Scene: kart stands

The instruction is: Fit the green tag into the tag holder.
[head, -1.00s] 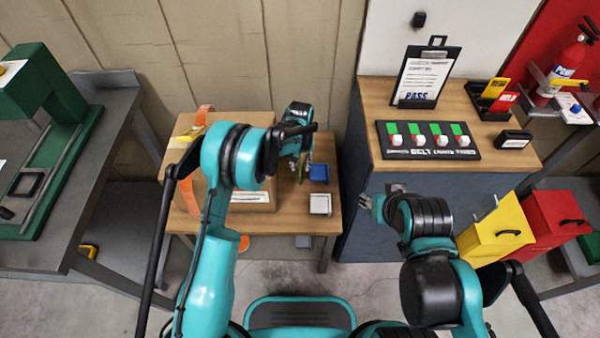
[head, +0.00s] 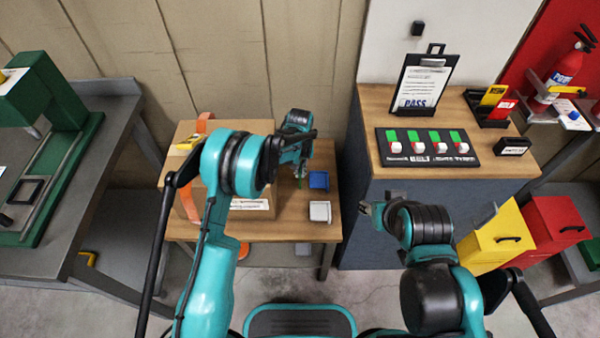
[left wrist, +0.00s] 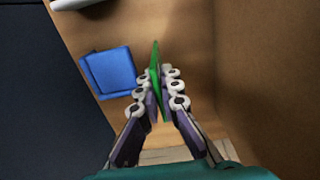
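The green tag (left wrist: 155,80) stands on edge between the fingers of my left gripper (left wrist: 160,88) in the left wrist view. The finger pads press on it from both sides. In the head view the green tag (head: 300,183) is a thin sliver below my left gripper (head: 300,168), low over the small wooden table; whether it touches the top is unclear. A black holder (head: 478,110) with a yellow and a red tag stands on the right-hand cabinet, far from the left gripper. My right gripper (head: 371,209) is in front of that cabinet; its fingers are too small to read.
A blue block (head: 318,180) and a white block (head: 320,211) lie beside the left gripper. A cardboard box (head: 250,205) stands to its left. The cabinet also bears a switch board (head: 427,147) and a clipboard (head: 424,84). Yellow (head: 497,236) and red (head: 556,228) boxes stand lower right.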

